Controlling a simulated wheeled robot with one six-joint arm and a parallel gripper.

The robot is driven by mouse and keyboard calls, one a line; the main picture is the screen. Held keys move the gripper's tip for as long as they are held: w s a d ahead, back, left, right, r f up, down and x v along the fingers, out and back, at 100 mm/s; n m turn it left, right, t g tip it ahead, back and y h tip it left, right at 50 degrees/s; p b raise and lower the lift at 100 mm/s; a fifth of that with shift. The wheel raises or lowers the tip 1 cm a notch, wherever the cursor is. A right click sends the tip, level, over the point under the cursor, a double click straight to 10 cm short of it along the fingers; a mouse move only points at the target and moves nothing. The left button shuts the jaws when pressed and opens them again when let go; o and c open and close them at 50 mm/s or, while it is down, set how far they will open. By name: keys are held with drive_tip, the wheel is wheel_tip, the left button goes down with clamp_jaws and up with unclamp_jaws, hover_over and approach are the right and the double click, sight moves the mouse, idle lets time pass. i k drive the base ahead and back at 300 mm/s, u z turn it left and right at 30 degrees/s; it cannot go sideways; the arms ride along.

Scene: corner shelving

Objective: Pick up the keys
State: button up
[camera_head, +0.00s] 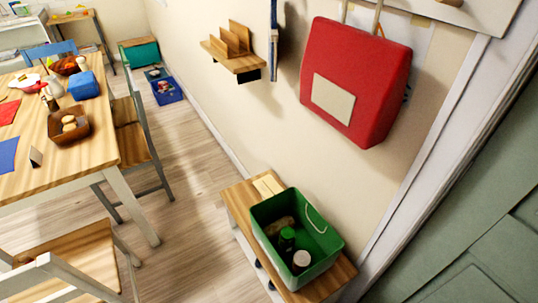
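I cannot make out any keys in the camera_head view. A low wooden bench (237,200) stands against the wall at the lower middle. A green bin (325,247) sits on it, holding a brown item (280,226), a green-topped jar (287,238) and a white-lidded item (301,259). Part of the bin's inside is hidden by its walls. A small wooden wall shelf (238,62) with upright slats has nothing I can identify as keys. My gripper is not in view.
A red bag (328,60) and a blue strap (273,40) hang on the wall. A wooden dining table (85,155) with dishes and chairs (145,150) stands at left. A blue crate (167,90) sits on the floor. The wooden floor (185,170) between table and bench is clear.

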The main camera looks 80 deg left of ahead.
sight(29, 260)
drive_tip(key=k, duration=0.45)
drive_tip(key=u, duration=4)
drive_tip(key=k, duration=0.45)
drive_tip(key=u, duration=0.95)
drive_tip(key=i, duration=1)
drive_tip(key=z, duration=0.4)
drive_tip(key=i, duration=0.65)
drive_tip(key=z, duration=0.55)
